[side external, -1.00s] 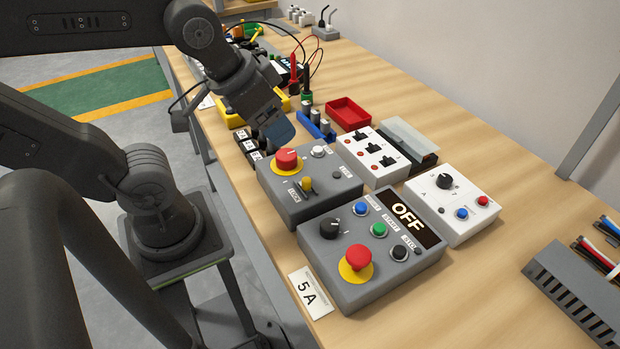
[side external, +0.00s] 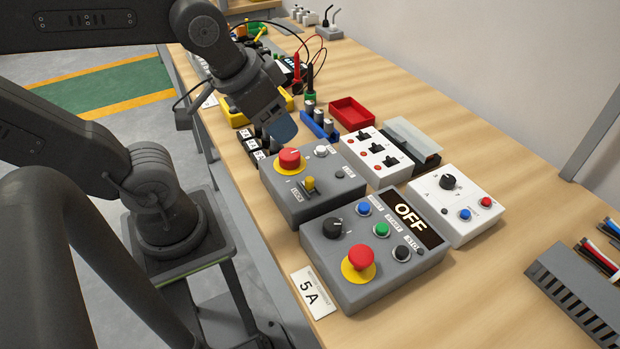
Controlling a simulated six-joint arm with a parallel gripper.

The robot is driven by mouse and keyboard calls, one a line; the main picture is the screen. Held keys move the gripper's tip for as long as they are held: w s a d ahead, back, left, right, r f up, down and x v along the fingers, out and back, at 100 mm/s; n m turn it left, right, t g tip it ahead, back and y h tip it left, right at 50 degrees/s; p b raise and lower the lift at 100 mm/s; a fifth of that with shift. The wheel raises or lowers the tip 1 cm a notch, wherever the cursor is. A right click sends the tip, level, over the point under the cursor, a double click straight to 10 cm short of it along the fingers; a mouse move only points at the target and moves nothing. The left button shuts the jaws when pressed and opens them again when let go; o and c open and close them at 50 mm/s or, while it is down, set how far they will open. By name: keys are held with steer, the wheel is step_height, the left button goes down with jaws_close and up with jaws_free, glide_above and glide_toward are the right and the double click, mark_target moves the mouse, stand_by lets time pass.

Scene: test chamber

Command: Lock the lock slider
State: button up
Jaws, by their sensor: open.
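The lock slider (side external: 310,184) is a small yellow handle in a slot on top of a grey control box (side external: 325,206), next to a "LOCK" label. A red mushroom button (side external: 289,158) on a yellow ring and a white button sit behind it on the same box. My gripper (side external: 284,132) is above and behind the box's back edge, near the red button and apart from the slider. Its blue-grey fingertip end points down, and nothing shows in it. The gap between the fingers is hard to see from this side.
A second grey box (side external: 345,298) with an "OFF" display and another red button stands in front. White switch boxes (side external: 376,158) and (side external: 453,216) stand to the right. A red tray (side external: 352,113) and a blue rack lie behind.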

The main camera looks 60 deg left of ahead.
steer(key=shift+w+d+r+m+g, duration=0.15)
steer(key=shift+w+d+m+g, duration=0.15)
steer(key=shift+w+m+g, duration=0.25)
steer(key=c, duration=0.3)
steer(key=w+d+m+g, duration=0.2)
steer(key=m, duration=0.1)
steer(key=w+d+m+g+y, duration=0.1)
steer(key=w+d+m, duration=0.1)
steer(key=w+m, duration=0.1)
steer(key=shift+d+g, duration=0.35)
steer(key=c, duration=0.7)
steer(key=w+d+f+m+g+y, duration=0.1)
steer(key=d, duration=0.1)
steer(key=w+d+f+m+g+y, duration=0.1)
steer(key=d+m, duration=0.1)
steer(key=w+d+f+m+y, duration=0.1)
steer(key=w+d+m, duration=0.1)
steer(key=shift+f+m+g, duration=0.1)
steer(key=shift+m+g, duration=0.15)
steer(key=shift+g, duration=0.15)
jaws_close()
